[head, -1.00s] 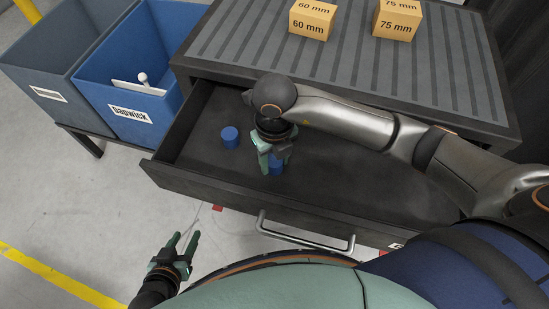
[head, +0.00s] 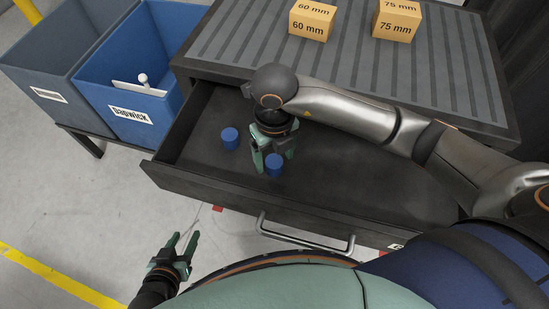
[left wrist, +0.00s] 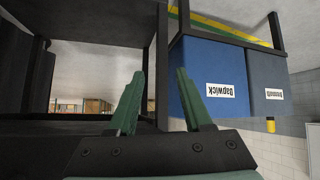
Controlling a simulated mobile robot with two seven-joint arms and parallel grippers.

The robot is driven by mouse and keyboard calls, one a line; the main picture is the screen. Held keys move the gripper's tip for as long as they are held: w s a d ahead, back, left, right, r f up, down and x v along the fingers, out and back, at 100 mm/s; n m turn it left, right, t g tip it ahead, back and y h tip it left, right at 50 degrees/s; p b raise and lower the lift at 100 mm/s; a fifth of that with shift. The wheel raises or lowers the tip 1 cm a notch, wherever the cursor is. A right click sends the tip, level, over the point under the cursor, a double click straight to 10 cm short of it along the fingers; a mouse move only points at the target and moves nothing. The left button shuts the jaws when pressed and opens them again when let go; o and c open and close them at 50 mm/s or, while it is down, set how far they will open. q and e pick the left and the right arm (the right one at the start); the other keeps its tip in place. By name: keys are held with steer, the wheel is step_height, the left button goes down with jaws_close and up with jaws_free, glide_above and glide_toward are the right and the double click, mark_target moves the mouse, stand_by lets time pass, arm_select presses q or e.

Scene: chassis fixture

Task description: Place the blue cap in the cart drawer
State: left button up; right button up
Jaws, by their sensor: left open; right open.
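Two blue caps are in the open cart drawer (head: 340,180). One blue cap (head: 230,138) stands at the left of the drawer floor, apart from any gripper. The other blue cap (head: 274,165) stands by the fingertips of my right gripper (head: 268,160). My right gripper is open and points down into the drawer, just above or behind that cap; whether it touches the cap cannot be told. My left gripper (head: 182,247) is open and empty, low over the floor in front of the drawer. Its fingers also show in the left wrist view (left wrist: 160,100).
The drawer's metal handle (head: 305,235) faces me. On the cart's ribbed top are a 60 mm box (head: 311,20) and a 75 mm box (head: 396,22). A blue bin (head: 128,75) and a grey bin (head: 45,65) stand left of the drawer. The drawer's right part is clear.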

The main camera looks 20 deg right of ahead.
mark_target(275, 161)
step_height(275, 161, up, 10)
steer(key=p, duration=0.1)
steer(key=shift+f, duration=0.15)
stand_by(0.5)
